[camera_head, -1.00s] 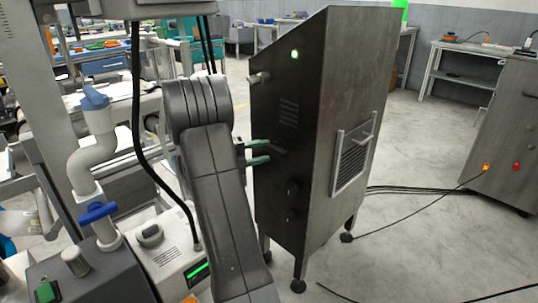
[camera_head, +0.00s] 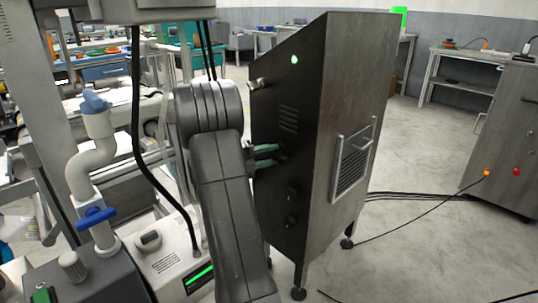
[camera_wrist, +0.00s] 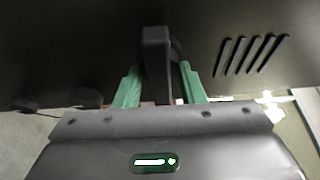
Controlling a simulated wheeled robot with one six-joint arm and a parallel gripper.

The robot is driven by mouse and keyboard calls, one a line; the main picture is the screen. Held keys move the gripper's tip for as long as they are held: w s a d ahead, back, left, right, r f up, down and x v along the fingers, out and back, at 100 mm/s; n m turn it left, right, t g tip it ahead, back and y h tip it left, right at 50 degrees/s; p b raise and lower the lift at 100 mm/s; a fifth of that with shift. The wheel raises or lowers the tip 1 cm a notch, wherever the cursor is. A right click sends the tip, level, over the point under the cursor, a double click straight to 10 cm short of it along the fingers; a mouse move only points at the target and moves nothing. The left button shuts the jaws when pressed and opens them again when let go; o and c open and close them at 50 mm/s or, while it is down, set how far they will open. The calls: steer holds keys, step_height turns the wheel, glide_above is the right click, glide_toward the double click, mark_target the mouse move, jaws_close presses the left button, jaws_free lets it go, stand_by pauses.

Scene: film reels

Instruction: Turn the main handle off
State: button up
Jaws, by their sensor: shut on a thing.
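The main handle (camera_wrist: 156,62) is a dark bar on the black face of a tall metal cabinet (camera_head: 350,90). In the wrist view it stands upright in the picture between the two green fingers. My gripper (camera_wrist: 158,82) is shut on the handle, one finger on each side. In the head view, my gripper (camera_head: 268,156) reaches the cabinet's dark left face from the left. There the handle is small and dark, partly hidden by the fingers, and its exact angle is hard to tell. A green light (camera_head: 294,59) glows high on that face.
Two dark knobs (camera_head: 291,193) sit below the handle, and vent slots (camera_head: 288,118) lie above it. A bench machine with a blue valve (camera_head: 96,216) stands close on the left. Black cables (camera_head: 415,196) cross the floor right of the cabinet.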

steer(key=m+p, duration=0.1)
steer(key=p, duration=0.2)
steer(key=shift+r+y, duration=0.3)
steer(key=shift+r, duration=0.1)
steer(key=m+p, duration=0.1)
steer(key=p, duration=0.1)
steer(key=shift+m+g+y+p, duration=0.3)
steer(key=shift+m, duration=0.1)
steer(key=m+y+p, duration=0.2)
steer(key=m+p, duration=0.1)
steer(key=shift+m, duration=0.3)
steer(key=shift+s+d+f+m+t+y, duration=0.1)
steer(key=shift+f+m+t+y, duration=0.1)
steer(key=shift+m+t+y, duration=0.6)
steer(key=shift+f+m+b, duration=0.1)
steer(key=shift+m+b, duration=0.85)
steer(key=shift+m, duration=0.15)
steer(key=m+t+y+b, duration=0.1)
steer(key=m+b, duration=0.1)
steer(key=b, duration=0.1)
steer(key=shift+s+d, duration=0.1)
steer(key=shift+m+y+b, duration=0.4)
steer(key=shift+b, duration=0.25)
steer(key=shift+r+t, duration=0.2)
steer(key=shift+t, duration=0.1)
